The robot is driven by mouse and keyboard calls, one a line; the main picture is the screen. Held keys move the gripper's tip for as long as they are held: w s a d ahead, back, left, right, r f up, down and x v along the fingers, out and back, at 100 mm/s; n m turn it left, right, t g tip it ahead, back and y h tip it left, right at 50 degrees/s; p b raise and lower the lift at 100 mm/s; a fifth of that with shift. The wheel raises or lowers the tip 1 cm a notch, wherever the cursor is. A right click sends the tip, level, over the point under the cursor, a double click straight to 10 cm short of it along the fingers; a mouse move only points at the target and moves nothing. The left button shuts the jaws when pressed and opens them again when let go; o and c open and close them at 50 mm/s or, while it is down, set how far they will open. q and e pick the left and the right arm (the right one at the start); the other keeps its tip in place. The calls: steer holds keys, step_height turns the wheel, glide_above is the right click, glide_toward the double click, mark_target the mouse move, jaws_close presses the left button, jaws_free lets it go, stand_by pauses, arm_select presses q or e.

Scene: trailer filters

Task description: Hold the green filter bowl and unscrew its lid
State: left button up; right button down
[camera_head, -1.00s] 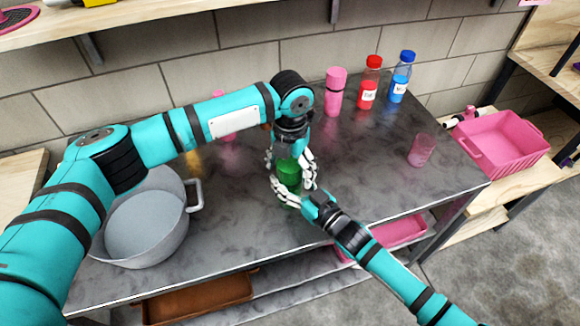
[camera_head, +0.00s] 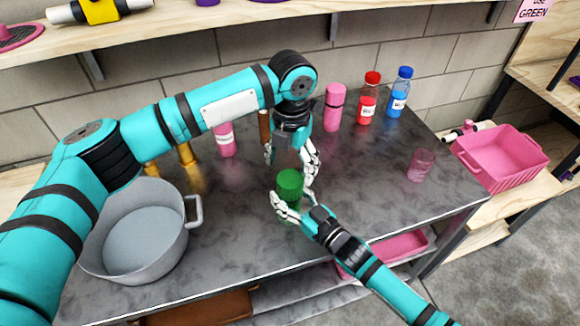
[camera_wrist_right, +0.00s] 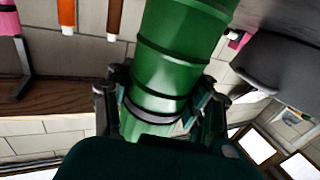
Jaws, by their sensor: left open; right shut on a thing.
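The green filter bowl (camera_head: 290,184) is a ribbed green cylinder above the grey counter. My right gripper (camera_head: 292,200) is shut on its lower part, with fingers on both sides. In the right wrist view the green bowl (camera_wrist_right: 180,55) fills the middle, between the jaws of my right gripper (camera_wrist_right: 160,105). My left gripper (camera_head: 289,164) is open and points down just above the bowl, with its fingers spread. I cannot make out the lid separately from the green body.
A large grey pot (camera_head: 140,235) stands on the left of the counter. Pink (camera_head: 334,107), red (camera_head: 368,100) and blue (camera_head: 399,95) bottles stand at the back. A pink cup (camera_head: 420,165) is to the right, near a pink basket (camera_head: 500,158). The counter between bowl and cup is clear.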

mark_target(290, 178)
arm_select(q)
step_height(290, 178, down, 7)
steer(key=shift+f, duration=0.1)
stand_by(0.3)
steer(key=c, duration=1.2)
steer(key=o, duration=1.3)
steer(key=shift+r, duration=2.25)
arm_select(e)
steer(key=shift+c, duration=2.2)
jaws_free()
